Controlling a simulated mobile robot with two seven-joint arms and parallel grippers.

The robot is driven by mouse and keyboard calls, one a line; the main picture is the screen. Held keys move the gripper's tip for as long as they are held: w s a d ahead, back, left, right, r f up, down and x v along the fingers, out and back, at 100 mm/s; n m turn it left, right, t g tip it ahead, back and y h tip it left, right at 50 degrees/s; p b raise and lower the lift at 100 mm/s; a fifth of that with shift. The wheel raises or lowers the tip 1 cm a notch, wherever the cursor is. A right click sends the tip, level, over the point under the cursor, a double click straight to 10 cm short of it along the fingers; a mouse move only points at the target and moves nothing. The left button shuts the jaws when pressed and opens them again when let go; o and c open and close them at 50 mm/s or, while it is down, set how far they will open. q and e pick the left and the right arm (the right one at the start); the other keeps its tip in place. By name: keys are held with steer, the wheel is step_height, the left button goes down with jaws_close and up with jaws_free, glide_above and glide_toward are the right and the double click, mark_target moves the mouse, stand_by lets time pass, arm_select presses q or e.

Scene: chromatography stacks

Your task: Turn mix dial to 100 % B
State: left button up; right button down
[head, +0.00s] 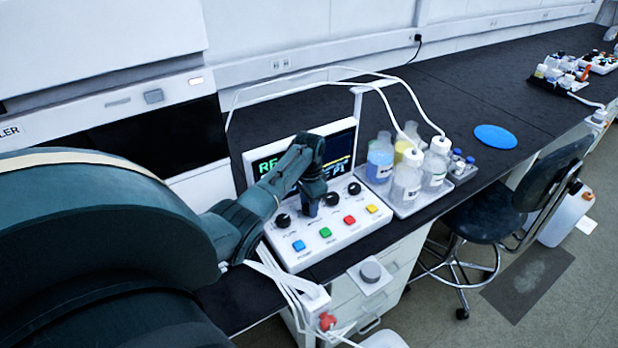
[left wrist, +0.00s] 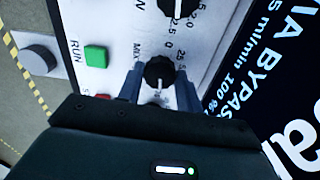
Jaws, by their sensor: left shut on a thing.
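The white control panel (head: 325,238) stands on the dark bench. My left gripper (head: 311,208) reaches down onto its dial row and hides the dial under it. In the left wrist view, the black mix dial (left wrist: 159,72) sits between the two fingers of my left gripper (left wrist: 159,88), which is shut on it. "MIX" and scale marks 0 and 25 show beside the dial. A pale mark shows on the dial's near side, but its exact setting is unclear. The screen (left wrist: 265,75) shows partly readable text including "BYPASS" and "ml/min 100 %". My right gripper is not in view.
Other black dials (head: 282,220) (head: 333,199) flank the gripper. Blue (head: 299,246), green (head: 325,232), red (head: 349,220) and yellow (head: 372,209) buttons line the front. A tray of bottles (head: 407,180) stands close on the right. A chair (head: 515,200) stands beyond.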

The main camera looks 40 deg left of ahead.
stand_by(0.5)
arm_select(q)
steer(key=o, duration=1)
step_height(320, 180, up, 13)
steer(key=shift+r+b, duration=0.15)
steer(key=shift+b, duration=0.15)
